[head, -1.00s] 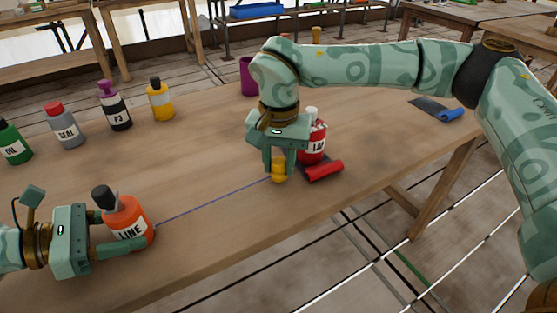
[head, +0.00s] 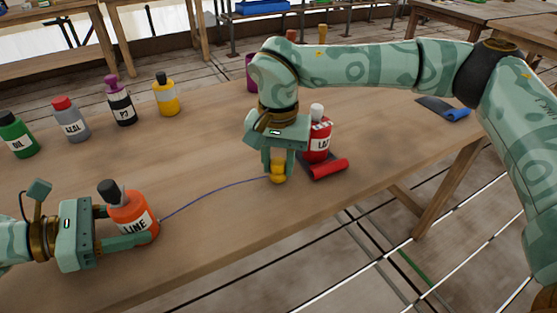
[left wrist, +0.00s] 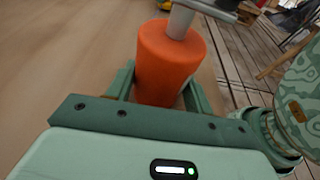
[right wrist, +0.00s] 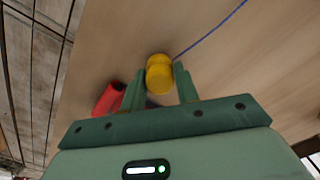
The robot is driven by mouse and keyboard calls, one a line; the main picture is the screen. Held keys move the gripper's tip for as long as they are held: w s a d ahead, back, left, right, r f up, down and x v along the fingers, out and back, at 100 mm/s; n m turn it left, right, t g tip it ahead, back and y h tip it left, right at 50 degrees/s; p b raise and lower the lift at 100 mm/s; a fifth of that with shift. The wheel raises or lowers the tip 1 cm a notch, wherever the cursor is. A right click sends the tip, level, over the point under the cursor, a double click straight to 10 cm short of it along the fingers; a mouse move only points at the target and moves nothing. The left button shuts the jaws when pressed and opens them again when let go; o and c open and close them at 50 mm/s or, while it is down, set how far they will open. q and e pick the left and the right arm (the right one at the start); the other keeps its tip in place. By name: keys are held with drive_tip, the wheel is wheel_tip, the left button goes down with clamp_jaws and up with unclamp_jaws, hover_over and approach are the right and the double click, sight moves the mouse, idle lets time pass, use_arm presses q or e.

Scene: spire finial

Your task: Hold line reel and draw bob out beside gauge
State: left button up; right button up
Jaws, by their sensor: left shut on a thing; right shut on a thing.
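The line reel is an orange bottle (head: 124,207) with a dark cap and a LINE label, at the lower left of the table. My left gripper (head: 128,228) is shut around its body, which also shows in the left wrist view (left wrist: 168,65). The bob is a small yellow piece (head: 278,174); my right gripper (head: 277,163) is shut on it, close to the table. The bob also shows in the right wrist view (right wrist: 160,74). A thin blue line (head: 213,195) runs from the reel to the bob in a slack curve. I cannot tell which thing is the gauge.
A red bottle (head: 318,143) and a red roll on a dark strip (head: 328,168) stand just right of the bob. Green, grey, black and yellow bottles (head: 166,97) line the back left. A blue roll (head: 453,114) lies at the right. The table's middle is clear.

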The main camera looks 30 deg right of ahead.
sight(278, 161)
drive_tip(key=shift+f, duration=0.35)
idle(0.4)
drive_tip(key=o, duration=1)
drive_tip(key=shift+o, duration=0.2)
wheel_tip(278, 161, up, 12)
use_arm(q)
drive_tip(key=o, duration=0.8)
drive_tip(key=shift+o, duration=0.2)
